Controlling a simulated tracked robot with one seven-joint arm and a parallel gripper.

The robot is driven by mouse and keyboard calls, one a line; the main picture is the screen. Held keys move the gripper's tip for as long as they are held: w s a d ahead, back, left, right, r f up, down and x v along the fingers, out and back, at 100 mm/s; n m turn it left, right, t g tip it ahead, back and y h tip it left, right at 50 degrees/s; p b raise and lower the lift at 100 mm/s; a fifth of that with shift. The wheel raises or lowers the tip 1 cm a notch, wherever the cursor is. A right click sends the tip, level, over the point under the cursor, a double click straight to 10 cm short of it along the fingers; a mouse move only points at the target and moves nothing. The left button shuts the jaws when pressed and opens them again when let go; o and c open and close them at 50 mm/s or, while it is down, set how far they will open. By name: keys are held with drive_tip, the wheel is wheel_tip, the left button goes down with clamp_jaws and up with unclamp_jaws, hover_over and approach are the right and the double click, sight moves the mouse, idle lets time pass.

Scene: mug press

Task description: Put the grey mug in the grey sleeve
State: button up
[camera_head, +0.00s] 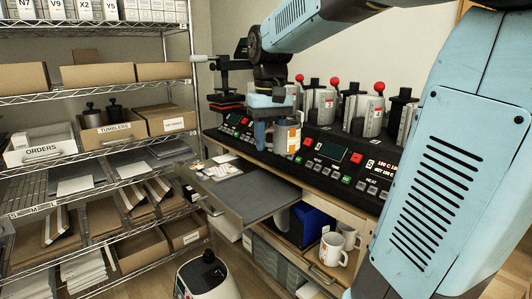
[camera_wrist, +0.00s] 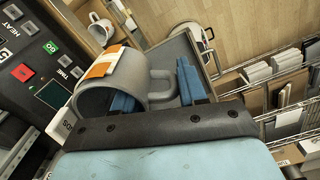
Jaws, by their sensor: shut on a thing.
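The grey mug (camera_wrist: 88,98) carries an orange and white label and lies tilted in the wrist view, with its handle (camera_wrist: 162,85) to the right. My gripper (camera_wrist: 158,92) is shut on it: one blue finger shows at its mouth, the other beyond the handle. In the head view the mug (camera_head: 281,141) hangs at my gripper (camera_head: 264,132), in front of the black press bench. Several grey metal sleeves with red knobs stand on the bench, such as one in the middle (camera_head: 319,106) and one farther right (camera_head: 370,117). I cannot tell which is the task's sleeve.
The control panel (camera_head: 330,150) runs along the bench front below the mug. An open drawer (camera_head: 255,198) juts out beneath. White mugs (camera_head: 333,250) sit in a low cubby. A wire shelf (camera_head: 95,95) with boxes stands at left. My arm covers the right side.

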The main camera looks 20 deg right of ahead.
wheel_tip(320, 180, up, 18)
drive_tip(key=a, duration=0.1)
drive_tip(key=shift+s+f, duration=0.2)
drive_tip(key=shift+f, duration=0.05)
idle(0.5)
drive_tip(key=shift+a, duration=0.1)
